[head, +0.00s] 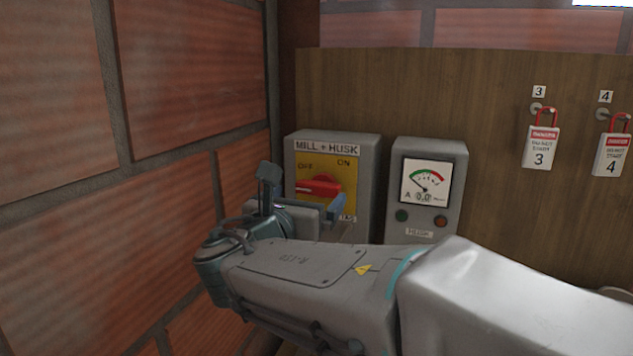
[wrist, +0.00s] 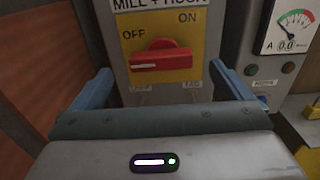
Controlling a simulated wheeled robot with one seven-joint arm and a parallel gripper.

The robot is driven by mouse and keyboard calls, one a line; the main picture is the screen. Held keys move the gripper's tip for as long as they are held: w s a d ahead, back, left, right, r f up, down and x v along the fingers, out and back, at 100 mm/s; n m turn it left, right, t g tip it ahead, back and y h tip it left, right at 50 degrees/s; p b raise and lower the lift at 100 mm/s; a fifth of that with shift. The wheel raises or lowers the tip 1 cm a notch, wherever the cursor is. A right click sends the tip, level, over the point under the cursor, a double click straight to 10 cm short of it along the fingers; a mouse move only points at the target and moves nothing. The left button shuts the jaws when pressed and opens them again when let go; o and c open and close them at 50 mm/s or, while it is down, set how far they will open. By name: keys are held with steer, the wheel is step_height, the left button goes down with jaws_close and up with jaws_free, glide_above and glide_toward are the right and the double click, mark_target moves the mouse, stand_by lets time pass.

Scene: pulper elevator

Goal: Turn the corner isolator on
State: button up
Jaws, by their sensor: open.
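The corner isolator (head: 305,163) is a grey box labelled MILL + HUSK with a yellow plate marked OFF and ON. Its red handle (head: 319,187) lies roughly level, its narrow end toward the left, on the OFF side. In the wrist view the red handle (wrist: 160,58) shows ahead, between the two blue fingers. My gripper (wrist: 161,88) is open and empty, in front of the isolator's lower part. In the head view my gripper (head: 300,195) partly covers the isolator's lower left. I cannot tell whether a finger touches the box.
A grey meter box (head: 428,160) with a dial reading 0.0 stands close to the right of the isolator. A brick wall (head: 190,90) is close on the left.

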mark_target(315, 189)
steer(key=p+x, duration=0.1)
steer(key=x, duration=0.5)
steer(key=shift+w, duration=0.2)
steer(key=shift+c, duration=0.4)
steer(key=c, duration=0.9)
